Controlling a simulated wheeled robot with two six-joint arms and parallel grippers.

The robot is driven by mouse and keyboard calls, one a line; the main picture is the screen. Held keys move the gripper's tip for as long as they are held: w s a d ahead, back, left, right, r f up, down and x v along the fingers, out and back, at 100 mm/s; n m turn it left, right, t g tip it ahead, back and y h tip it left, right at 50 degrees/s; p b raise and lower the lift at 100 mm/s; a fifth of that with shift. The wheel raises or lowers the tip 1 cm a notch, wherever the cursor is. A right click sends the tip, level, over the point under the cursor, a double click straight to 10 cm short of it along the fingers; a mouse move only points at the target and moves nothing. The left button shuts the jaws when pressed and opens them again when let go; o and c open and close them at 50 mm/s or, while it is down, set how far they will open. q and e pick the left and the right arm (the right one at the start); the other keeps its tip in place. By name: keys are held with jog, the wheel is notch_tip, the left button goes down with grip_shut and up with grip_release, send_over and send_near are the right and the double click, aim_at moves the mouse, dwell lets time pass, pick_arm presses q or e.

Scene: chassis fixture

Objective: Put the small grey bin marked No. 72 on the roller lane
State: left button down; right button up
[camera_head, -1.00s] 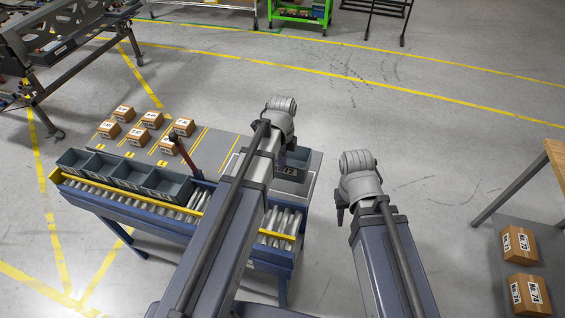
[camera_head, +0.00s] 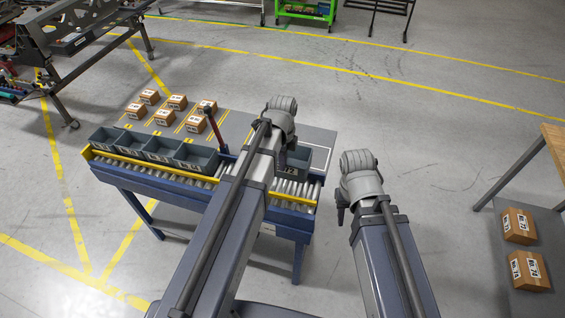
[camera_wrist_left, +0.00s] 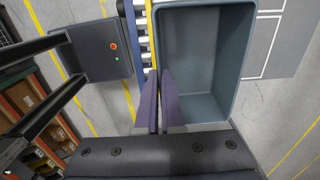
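Several grey bins (camera_head: 150,148) stand in a row at the lane's left. A dark red post (camera_head: 214,128) rises between them and my left arm. Cartons (camera_head: 163,117) sit on the grey tabletop behind. A shelf with cartons (camera_head: 519,226) is at right.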

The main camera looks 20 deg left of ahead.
aim_at(283, 178)
pick_arm(q)
notch_tip(283, 178, down, 7)
jog(key=b, duration=0.6)
jog(key=shift+r+b, duration=0.1)
jog(key=shift+b, duration=0.2)
jog(key=shift+s, duration=0.1)
dwell(0.6)
jog(key=shift+f+b, duration=1.35)
jog(key=shift+b, duration=0.05)
jog(key=c, duration=1)
grip_release()
jog(key=shift+r, duration=0.1)
